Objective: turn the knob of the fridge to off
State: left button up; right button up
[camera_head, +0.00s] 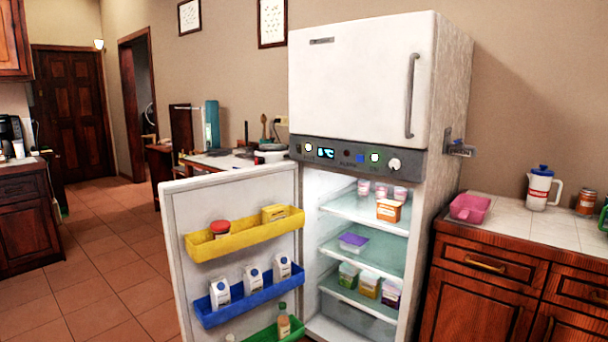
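The white fridge (360,80) stands right of the middle in the head view. Its upper door is shut and its lower door (240,192) is swung open to the left. A dark control panel (335,155) runs between the two doors. A round white knob (394,165) sits near the panel's right end. Smaller round lit controls, a small display (326,153) and a blue button (360,158) lie to its left. The knob's pointer is too small to read. Neither of my grippers is in view.
The open door's yellow (250,238), blue and green racks hold cartons and jars. Shelves inside hold tubs. A wooden counter (530,232) with a pink container (469,207) and a pitcher (541,187) stands right. Tiled floor is clear at left.

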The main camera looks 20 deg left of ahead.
aim_at(394, 165)
jog(key=u, duration=2.25)
jog(key=i, duration=0.2)
jog(key=z, duration=0.9)
jog(key=i, duration=1.3)
jog(key=z, duration=0.45)
